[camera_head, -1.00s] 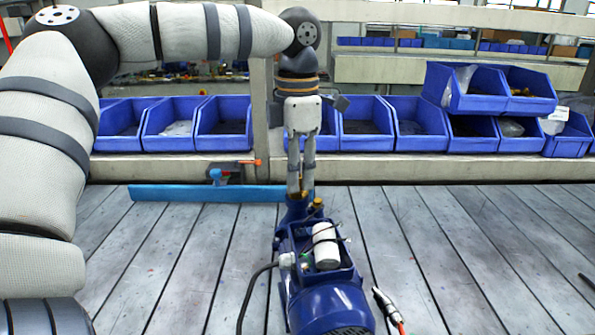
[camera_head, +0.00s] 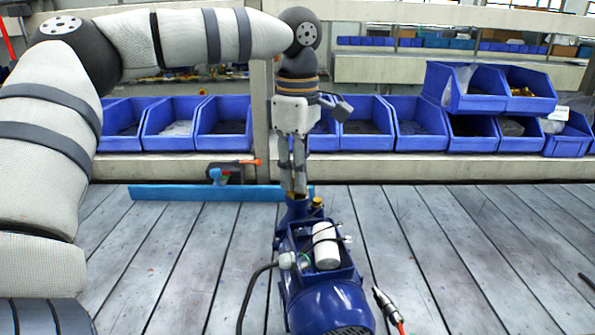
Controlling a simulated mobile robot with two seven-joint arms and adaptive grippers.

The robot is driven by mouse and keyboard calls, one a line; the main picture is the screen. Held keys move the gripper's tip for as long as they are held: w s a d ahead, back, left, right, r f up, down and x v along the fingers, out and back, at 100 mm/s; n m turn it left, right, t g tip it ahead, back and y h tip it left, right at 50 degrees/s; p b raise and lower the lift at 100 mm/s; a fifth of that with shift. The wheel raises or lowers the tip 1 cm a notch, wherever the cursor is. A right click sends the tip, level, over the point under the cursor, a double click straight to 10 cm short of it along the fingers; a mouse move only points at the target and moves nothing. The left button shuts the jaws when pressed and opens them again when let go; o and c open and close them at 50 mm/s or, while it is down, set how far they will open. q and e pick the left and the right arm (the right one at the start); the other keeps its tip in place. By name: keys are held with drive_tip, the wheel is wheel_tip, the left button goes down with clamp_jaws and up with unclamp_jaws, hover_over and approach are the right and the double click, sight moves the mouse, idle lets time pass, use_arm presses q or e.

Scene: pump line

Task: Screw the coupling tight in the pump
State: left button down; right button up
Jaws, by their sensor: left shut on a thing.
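The blue pump (camera_head: 322,275) stands on the grey plank table, with a white cylinder in its open top and its port at the far end. My left gripper (camera_head: 298,190) points straight down over that far end. Its fingers are close together, shut on the coupling at the port. The coupling itself is mostly hidden between the fingertips, so its thread and seating cannot be seen. A small brass fitting (camera_head: 317,204) shows just right of the fingertips. My right gripper is not in view.
A blue bar (camera_head: 200,192) lies along the table's back, with a drill-like tool (camera_head: 232,173) behind it. Blue bins (camera_head: 420,124) line the back shelf. A black cable runs left of the pump; a metal-tipped connector (camera_head: 382,299) lies right.

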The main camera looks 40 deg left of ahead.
use_arm(q)
drive_tip(key=c, duration=1.6)
unclamp_jaws()
drive_tip(key=shift+o, duration=0.2)
drive_tip(key=n, duration=0.7)
drive_tip(key=n, duration=0.6)
drive_tip(key=shift+n, duration=0.4)
